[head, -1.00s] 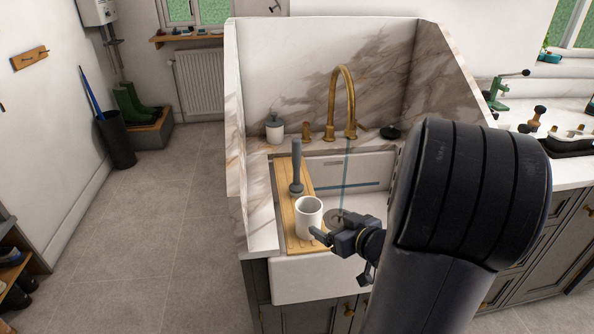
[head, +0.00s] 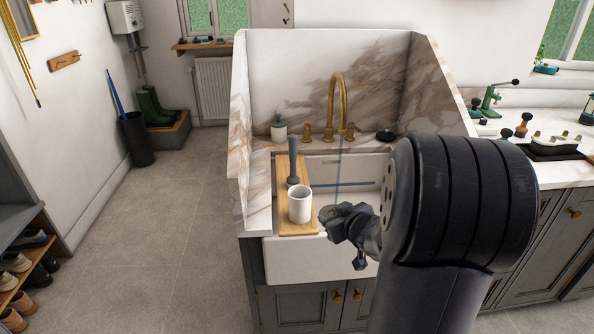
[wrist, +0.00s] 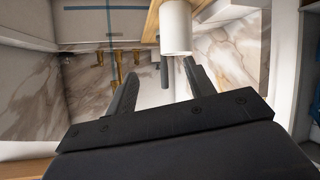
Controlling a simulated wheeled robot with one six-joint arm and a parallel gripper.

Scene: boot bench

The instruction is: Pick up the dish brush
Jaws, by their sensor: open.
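The dish brush (head: 293,160) stands upright with its grey handle up, on a wooden board (head: 283,185) across the left of the sink. Its lower end is partly hidden behind a white mug (head: 300,207) on the same board. My gripper (head: 328,214) is open and empty, just right of the mug and nearer to me than the brush. In the wrist view, which looks upside down, the mug (wrist: 176,28) and the brush handle (wrist: 164,72) show ahead, around and between the spread fingers (wrist: 160,75).
The white sink (head: 320,258) has a brass tap (head: 341,100) with a thin bluish stream below it. A soap bottle (head: 278,128) stands behind the board. Marble walls (head: 238,140) close the left, back and right sides.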

